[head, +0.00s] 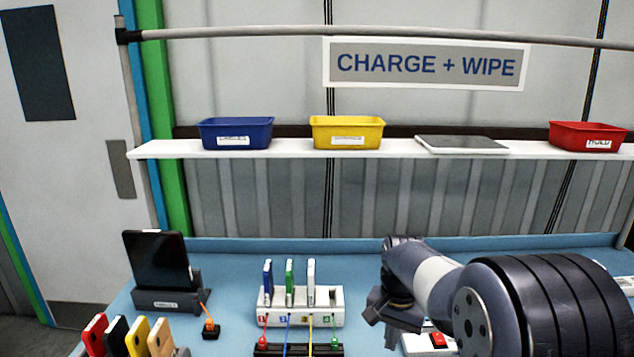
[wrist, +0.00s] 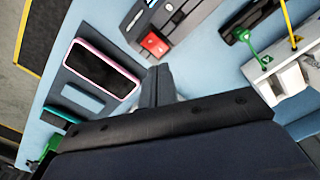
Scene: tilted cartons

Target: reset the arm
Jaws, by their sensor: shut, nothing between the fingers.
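My gripper (head: 396,309) is at the right of the head view, above the blue bench, with its fingers together and nothing between them. In the wrist view my gripper (wrist: 160,85) shows its dark closed fingers over the blue bench (wrist: 205,60). A pink-edged phone (wrist: 102,68) lies on a dark holder left of the fingers. A red block or switch (wrist: 155,43) sits on a grey panel just above them. My arm hides the right part of the bench in the head view.
A white charging dock (head: 300,311) holding upright phones stands left of my gripper. A black tablet (head: 158,258) and several colored phones are further left. A white shelf (head: 290,152) behind carries blue, yellow and red bins and a flat tablet. Bare bench lies behind the dock.

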